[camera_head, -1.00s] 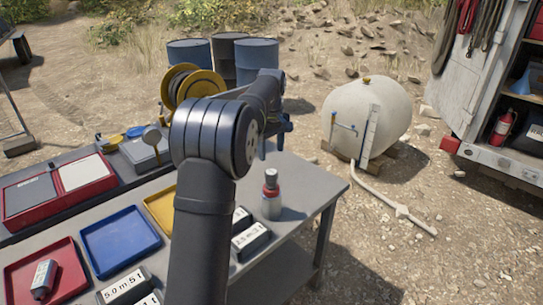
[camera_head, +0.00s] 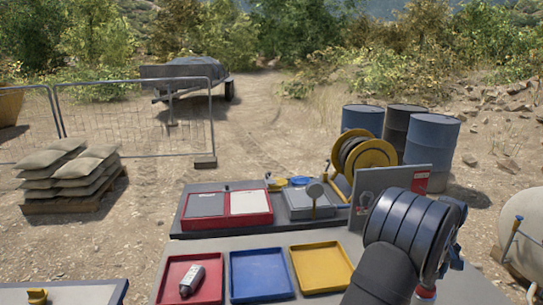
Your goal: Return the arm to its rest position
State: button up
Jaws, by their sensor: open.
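My arm rises from the bottom right, its large dark elbow joint in front of the right side of the table. My gripper (camera_head: 455,258) is mostly hidden behind this joint; only a small dark part shows at its right edge, over the table. It is open, and I see nothing held in it. A bottle with a red cap (camera_head: 426,292) stands on the table just below the joint, partly covered by my arm. I cannot tell how far the gripper is from it.
Red (camera_head: 168,284), blue (camera_head: 258,276) and yellow (camera_head: 320,267) trays lie left of my arm; a small grey bottle (camera_head: 192,280) lies in the red one. Behind are a red-framed case (camera_head: 250,202), a hose reel (camera_head: 372,158) and drums (camera_head: 432,138). A white tank (camera_head: 525,232) stands right.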

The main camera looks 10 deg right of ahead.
jog(key=shift+f, duration=0.65)
jog(key=shift+r, duration=1.9)
jog(key=shift+f, duration=0.1)
